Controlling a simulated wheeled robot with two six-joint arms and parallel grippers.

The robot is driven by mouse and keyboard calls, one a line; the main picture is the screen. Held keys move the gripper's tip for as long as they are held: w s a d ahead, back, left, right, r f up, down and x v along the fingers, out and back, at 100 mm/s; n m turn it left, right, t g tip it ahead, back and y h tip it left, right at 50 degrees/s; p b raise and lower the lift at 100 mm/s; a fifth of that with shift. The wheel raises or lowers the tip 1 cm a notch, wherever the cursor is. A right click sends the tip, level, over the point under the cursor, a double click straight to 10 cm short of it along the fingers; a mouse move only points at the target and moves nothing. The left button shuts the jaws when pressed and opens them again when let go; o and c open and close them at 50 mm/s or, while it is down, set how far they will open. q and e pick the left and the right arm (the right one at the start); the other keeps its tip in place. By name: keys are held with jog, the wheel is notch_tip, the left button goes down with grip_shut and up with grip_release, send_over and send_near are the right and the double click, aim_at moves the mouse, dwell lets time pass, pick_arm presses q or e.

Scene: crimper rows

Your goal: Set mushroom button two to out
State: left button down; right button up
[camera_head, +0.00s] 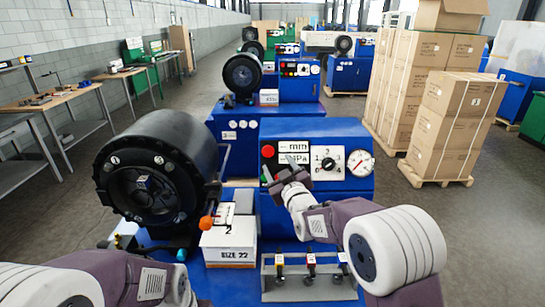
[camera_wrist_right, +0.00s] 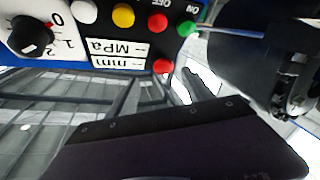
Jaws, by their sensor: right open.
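A red mushroom button (camera_head: 267,151) is at the left of the nearest blue machine's control panel, beside the mm label. It also shows in the right wrist view (camera_wrist_right: 162,66), upside down. I cannot tell whether it is pressed in or out, and I see no number on it. My right gripper (camera_head: 287,176) is open in front of the panel, below and right of the button, and covers the lower left of the panel. In the wrist view the button is clear of the dark gripper part at the bottom. My left arm enters at bottom left; its gripper is not visible.
The panel has a selector knob (camera_head: 328,163) and a gauge (camera_head: 360,163). A red OFF button (camera_wrist_right: 157,22) and a green ON button (camera_wrist_right: 187,28) are near the mushroom button. The big black crimper head (camera_head: 160,168) stands left, with an orange-tipped lever (camera_head: 207,222) between.

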aim_at(269, 153)
jog(key=p+x, duration=0.1)
jog(key=x, duration=0.2)
jog(key=a+p+x, duration=0.1)
jog(key=x, duration=0.2)
jog(key=shift+r, duration=0.15)
jog(key=shift+w+d, duration=0.1)
jog(key=shift+w, duration=0.35)
jog(key=shift+s, duration=0.15)
jog(key=shift+c, duration=1.4)
grip_shut()
